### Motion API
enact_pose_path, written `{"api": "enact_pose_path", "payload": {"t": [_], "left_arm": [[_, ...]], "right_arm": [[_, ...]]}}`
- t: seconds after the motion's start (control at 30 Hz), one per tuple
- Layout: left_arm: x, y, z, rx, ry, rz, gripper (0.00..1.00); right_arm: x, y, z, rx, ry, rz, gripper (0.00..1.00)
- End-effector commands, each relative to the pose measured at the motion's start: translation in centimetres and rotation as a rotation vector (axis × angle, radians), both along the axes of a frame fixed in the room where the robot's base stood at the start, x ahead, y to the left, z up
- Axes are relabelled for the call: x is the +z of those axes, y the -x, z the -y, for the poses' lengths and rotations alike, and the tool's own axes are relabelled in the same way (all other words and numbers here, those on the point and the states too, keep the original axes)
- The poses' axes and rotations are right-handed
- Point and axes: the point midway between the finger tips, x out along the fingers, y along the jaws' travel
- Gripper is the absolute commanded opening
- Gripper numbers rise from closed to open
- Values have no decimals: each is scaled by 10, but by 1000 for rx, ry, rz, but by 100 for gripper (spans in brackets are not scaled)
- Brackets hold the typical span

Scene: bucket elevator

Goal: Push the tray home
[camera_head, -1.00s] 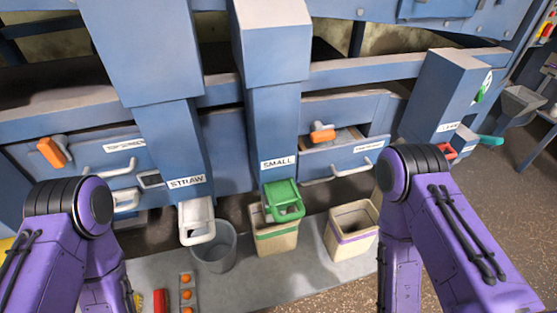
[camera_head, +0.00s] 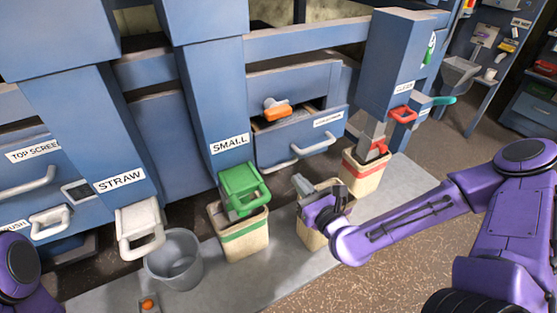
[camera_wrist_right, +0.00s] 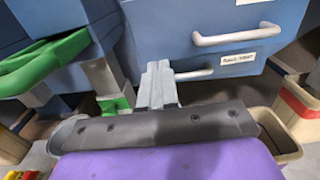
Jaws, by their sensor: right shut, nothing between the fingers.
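The tray (camera_head: 275,147) is a blue drawer front with a pale bar handle (camera_head: 314,151) and a small white label, right of the SMALL chute. It stands out from the machine, and a dark gap shows above its front. In the right wrist view the tray (camera_wrist_right: 215,20) is ahead, its handle (camera_wrist_right: 235,36) at upper right. My right gripper (camera_head: 303,184) is shut and empty, in front of and below the tray front. Its closed fingers (camera_wrist_right: 159,70) point towards the tray's underside; contact cannot be told. My left gripper is out of view.
The SMALL chute with green gate (camera_head: 244,190) is left of the tray, above a tan bin (camera_head: 240,240). A grey bucket (camera_head: 173,262) stands under the STRAW chute. An orange-handled part (camera_head: 277,111) sits above the tray.

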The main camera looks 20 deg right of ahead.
Motion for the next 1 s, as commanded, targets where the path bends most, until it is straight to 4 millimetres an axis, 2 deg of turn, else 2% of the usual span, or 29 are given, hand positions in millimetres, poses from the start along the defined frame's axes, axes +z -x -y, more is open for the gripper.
{"api": "enact_pose_path", "payload": {"t": [0.3,0.5,0.7,1.0], "left_arm": [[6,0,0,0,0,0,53],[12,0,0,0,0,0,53],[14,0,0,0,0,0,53],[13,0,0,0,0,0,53]], "right_arm": [[0,-70,-6,3,8,-2,0],[1,-104,-9,2,5,-4,0],[-1,-117,-10,1,3,-5,0],[-1,-118,-10,0,4,-4,0]]}}
